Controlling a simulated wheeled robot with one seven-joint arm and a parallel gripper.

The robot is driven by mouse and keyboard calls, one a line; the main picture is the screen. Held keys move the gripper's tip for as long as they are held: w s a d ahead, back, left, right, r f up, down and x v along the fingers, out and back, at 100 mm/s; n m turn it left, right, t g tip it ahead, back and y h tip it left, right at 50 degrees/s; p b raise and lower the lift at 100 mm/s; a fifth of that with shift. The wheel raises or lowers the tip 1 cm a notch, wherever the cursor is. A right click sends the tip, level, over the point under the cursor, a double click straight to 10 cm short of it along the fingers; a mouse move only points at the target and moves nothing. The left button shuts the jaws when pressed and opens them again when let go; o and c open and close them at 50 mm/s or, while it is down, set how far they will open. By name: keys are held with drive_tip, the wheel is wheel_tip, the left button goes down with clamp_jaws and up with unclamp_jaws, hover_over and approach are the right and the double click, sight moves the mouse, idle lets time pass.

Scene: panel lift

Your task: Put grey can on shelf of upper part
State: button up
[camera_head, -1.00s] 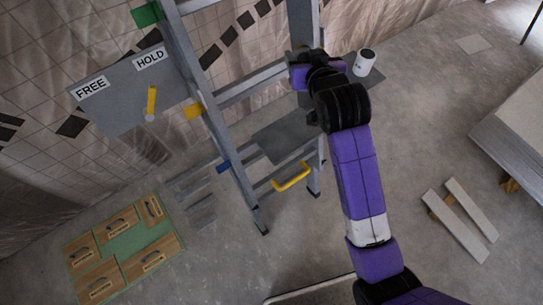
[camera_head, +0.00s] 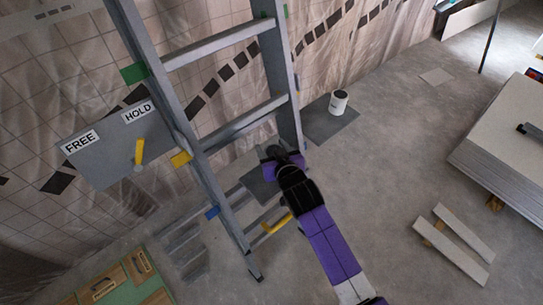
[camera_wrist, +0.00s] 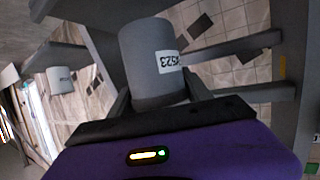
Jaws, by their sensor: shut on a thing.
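My gripper (camera_wrist: 155,100) is shut on a grey can (camera_wrist: 148,55) with a white number label, seen large in the wrist view. In the head view my gripper (camera_head: 276,156) is between the rails of the grey ladder-like lift frame (camera_head: 195,130), close to its right rail, and the can there is small and hard to make out. A flat grey plate (camera_head: 258,188), possibly a shelf, lies just below and left of my gripper. I cannot tell whether the can touches it.
A FREE/HOLD board (camera_head: 100,160) with a yellow lever (camera_head: 139,152) is at left. Stacked panels (camera_head: 505,150) stand at right.

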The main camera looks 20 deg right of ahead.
drive_tip(key=shift+f, duration=2.15)
drive_tip(key=shift+f, duration=0.1)
drive_tip(key=shift+f+b, duration=0.15)
drive_tip(key=shift+b, duration=0.25)
drive_tip(key=o, duration=1.6)
drive_tip(key=shift+r+p, duration=0.25)
drive_tip(key=shift+p, duration=0.05)
drive_tip(key=b+v, duration=0.1)
drive_tip(key=v, duration=1.1)
drive_tip(key=shift+s+f, duration=0.1)
